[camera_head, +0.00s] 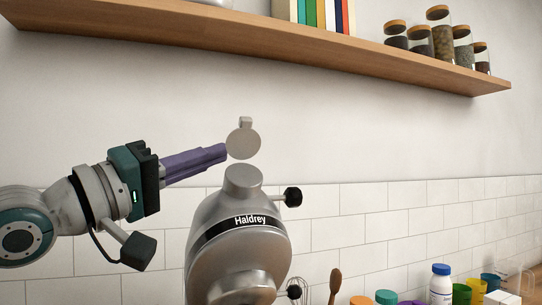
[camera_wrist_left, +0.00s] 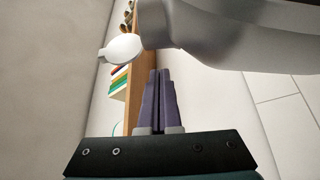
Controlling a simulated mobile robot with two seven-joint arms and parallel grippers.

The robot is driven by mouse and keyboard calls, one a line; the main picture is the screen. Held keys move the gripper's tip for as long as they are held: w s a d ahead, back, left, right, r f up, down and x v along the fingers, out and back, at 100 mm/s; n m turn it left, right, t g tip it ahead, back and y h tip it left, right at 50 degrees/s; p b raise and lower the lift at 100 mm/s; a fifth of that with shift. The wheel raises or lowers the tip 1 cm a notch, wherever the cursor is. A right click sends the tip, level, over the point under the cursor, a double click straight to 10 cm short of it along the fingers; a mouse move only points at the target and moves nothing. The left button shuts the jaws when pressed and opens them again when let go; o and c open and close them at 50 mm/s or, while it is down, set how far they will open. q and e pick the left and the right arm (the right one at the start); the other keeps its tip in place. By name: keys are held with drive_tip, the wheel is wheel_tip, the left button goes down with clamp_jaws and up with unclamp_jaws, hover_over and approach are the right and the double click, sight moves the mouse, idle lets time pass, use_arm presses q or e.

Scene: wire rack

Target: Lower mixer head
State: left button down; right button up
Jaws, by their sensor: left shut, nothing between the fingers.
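The silver mixer head (camera_head: 238,250), with a black band reading "Haldrey", is tilted up in the head view, its round hub (camera_head: 243,180) at the top. A round metal cap (camera_head: 243,143) stands open just above the hub. My left gripper (camera_head: 226,152) is shut and empty, its purple fingertips close beside the cap's left edge; I cannot tell whether they touch. In the left wrist view the mixer head (camera_wrist_left: 240,35) fills the upper right and the cap (camera_wrist_left: 121,48) is left of the shut fingers (camera_wrist_left: 160,75). The mixer's base is out of view. My right gripper is not in view.
A wooden shelf (camera_head: 270,40) with books (camera_head: 318,14) and spice jars (camera_head: 441,40) runs along the wall above. A black knob (camera_head: 293,196) sticks out right of the mixer. A whisk, a brush (camera_head: 334,285), bottles (camera_head: 441,284) and cups stand at lower right.

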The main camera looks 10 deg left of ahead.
use_arm(q)
drive_tip(key=shift+s+d+f+p, duration=0.7)
drive_tip(key=shift+s+d+f, duration=0.05)
